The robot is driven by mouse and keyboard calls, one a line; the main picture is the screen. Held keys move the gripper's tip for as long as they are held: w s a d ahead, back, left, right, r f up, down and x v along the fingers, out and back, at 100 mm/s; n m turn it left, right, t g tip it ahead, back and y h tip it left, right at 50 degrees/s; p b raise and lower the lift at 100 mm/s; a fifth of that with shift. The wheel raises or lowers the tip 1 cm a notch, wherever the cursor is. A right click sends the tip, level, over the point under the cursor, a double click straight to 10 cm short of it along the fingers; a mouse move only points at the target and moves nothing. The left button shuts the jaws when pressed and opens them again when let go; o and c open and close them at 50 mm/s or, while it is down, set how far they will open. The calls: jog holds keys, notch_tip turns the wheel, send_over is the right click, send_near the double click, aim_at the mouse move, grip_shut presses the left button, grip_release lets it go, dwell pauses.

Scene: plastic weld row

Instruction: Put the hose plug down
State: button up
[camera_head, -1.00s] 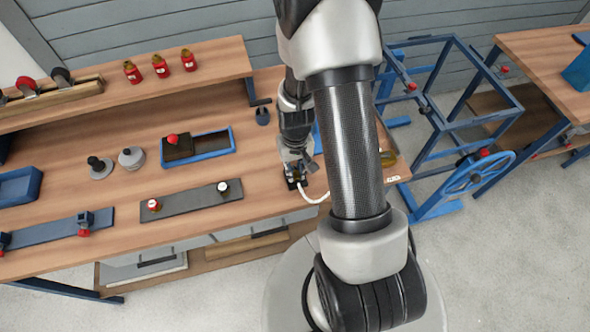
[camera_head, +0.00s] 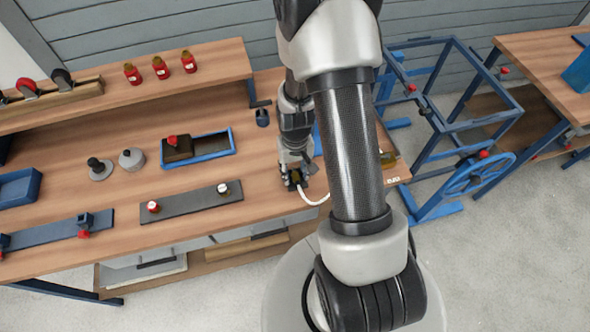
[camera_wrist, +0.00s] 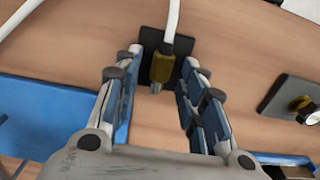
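The hose plug (camera_wrist: 163,66), a yellow-brass piece on the end of a white hose (camera_wrist: 172,18), rests on a small black pad (camera_wrist: 148,38) on the wooden bench. The white hose also shows in the head view (camera_head: 316,200), curving off to the right. My gripper (camera_wrist: 160,92) is open, with its blue-padded fingers on either side of the plug and visible gaps to both. In the head view my gripper (camera_head: 293,182) is low over the bench near its front edge; the plug is hardly distinguishable there.
A blue item (camera_wrist: 50,110) lies left of the fingers in the wrist view, and a dark plate (camera_wrist: 290,100) with a brass fitting lies to the right. In the head view, a grey strip (camera_head: 190,202) with two knobs and a blue tray (camera_head: 222,148) stand left on the bench.

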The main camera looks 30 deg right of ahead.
notch_tip(320, 180, up, 12)
jog(key=p, duration=0.4)
notch_tip(320, 180, up, 8)
jog(key=t, duration=0.1)
send_over(295, 173)
jog(key=a, duration=0.2)
jog(key=s+a+r+n+t, duration=0.1)
jog(key=s+a+r, duration=0.3)
jog(key=s+r, duration=0.3)
jog(key=s+a+r+n+t, duration=0.2)
jog(key=s+a+r, duration=0.3)
jog(key=r, duration=0.5)
jog(key=shift+s+r+t, duration=0.15)
jog(key=shift+s+t, duration=0.15)
jog(key=shift+s, duration=0.8)
